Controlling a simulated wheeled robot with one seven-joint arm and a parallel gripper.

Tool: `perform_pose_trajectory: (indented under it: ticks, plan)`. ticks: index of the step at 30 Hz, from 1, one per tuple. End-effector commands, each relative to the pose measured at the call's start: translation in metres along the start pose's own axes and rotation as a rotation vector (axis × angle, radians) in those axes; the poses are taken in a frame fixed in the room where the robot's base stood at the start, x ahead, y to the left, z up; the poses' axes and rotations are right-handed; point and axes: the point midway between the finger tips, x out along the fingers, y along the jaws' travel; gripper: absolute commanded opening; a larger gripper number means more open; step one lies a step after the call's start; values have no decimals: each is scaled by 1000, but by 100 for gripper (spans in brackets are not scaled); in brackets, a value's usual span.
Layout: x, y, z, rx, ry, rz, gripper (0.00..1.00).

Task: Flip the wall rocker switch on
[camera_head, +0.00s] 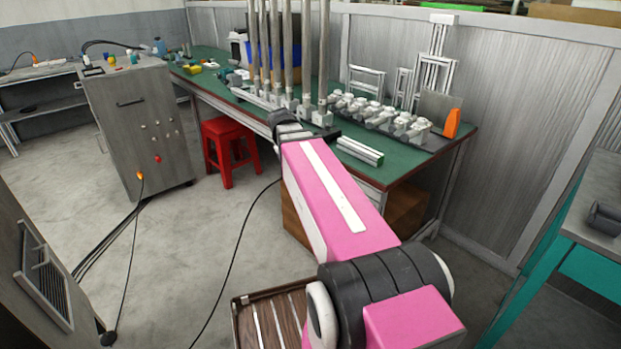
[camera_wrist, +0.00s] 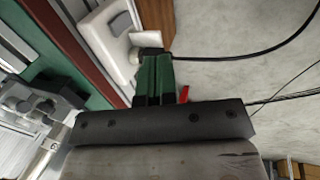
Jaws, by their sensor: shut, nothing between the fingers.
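My gripper (camera_wrist: 155,62) shows in the wrist view with its dark green and black fingers shut together and nothing between them. A white plate-like housing (camera_wrist: 105,42) with a raised white part (camera_wrist: 148,40) lies just ahead and to the left of the fingertips. It looks like the rocker switch, but I cannot tell for certain or read its on or off state. The fingertips appear close to its lower right part; contact is unclear. In the head view my pink arm reaches towards the green workbench, and the gripper's fingers and the switch cannot be made out.
The green workbench (camera_head: 400,164) carries metal posts (camera_head: 277,50), several metal parts (camera_head: 380,117) and a green-and-white block (camera_head: 360,150). A red stool (camera_head: 229,150) stands left of my arm. A grey cabinet (camera_head: 140,130) is further left. Black cables cross the open floor.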

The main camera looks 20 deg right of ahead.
Motion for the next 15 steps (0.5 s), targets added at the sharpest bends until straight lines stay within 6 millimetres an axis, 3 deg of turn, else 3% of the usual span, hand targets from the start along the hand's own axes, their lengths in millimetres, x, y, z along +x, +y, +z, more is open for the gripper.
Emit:
perform_pose_trajectory:
  ticks: [15]
  plan:
    - [4, 1, 0, -1, -1, 1, 0]
